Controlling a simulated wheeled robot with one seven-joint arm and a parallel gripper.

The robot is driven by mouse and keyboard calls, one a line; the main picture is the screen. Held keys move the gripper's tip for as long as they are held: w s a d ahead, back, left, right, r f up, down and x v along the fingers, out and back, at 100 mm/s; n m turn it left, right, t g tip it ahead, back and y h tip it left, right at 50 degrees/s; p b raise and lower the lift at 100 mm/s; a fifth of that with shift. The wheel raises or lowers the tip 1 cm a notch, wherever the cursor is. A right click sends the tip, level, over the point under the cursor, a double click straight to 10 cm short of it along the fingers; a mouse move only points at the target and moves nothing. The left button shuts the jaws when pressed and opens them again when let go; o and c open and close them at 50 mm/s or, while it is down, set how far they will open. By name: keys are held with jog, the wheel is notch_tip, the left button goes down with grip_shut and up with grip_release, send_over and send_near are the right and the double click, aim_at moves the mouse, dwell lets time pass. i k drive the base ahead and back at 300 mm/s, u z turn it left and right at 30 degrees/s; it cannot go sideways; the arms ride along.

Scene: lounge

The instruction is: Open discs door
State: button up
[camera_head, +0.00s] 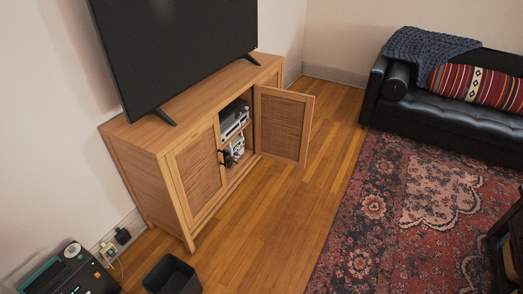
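A wooden TV cabinet (140,138) stands against the wall at the left and centre of the head view. Its right door (283,125) is swung wide open toward the room. Its left door (196,172) is shut, with a dark handle (221,157) near its right edge. In the open bay between them, a silver-grey device (234,119) sits on the upper shelf and small white and dark items (235,149) sit below. I cannot tell which door is called the discs door. My gripper is not in view.
A large TV (175,45) stands on the cabinet. Wooden floor (250,220) in front is clear. A patterned rug (385,215) and black sofa (440,115) are at right. A black bin (172,276) and a dark device (70,272) are at the lower left.

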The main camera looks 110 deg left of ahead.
aim_at(197, 165)
jog(key=u, duration=3.85)
jog(key=i, duration=0.45)
jog(key=z, duration=0.5)
jog(key=i, duration=2)
jog(key=u, duration=0.5)
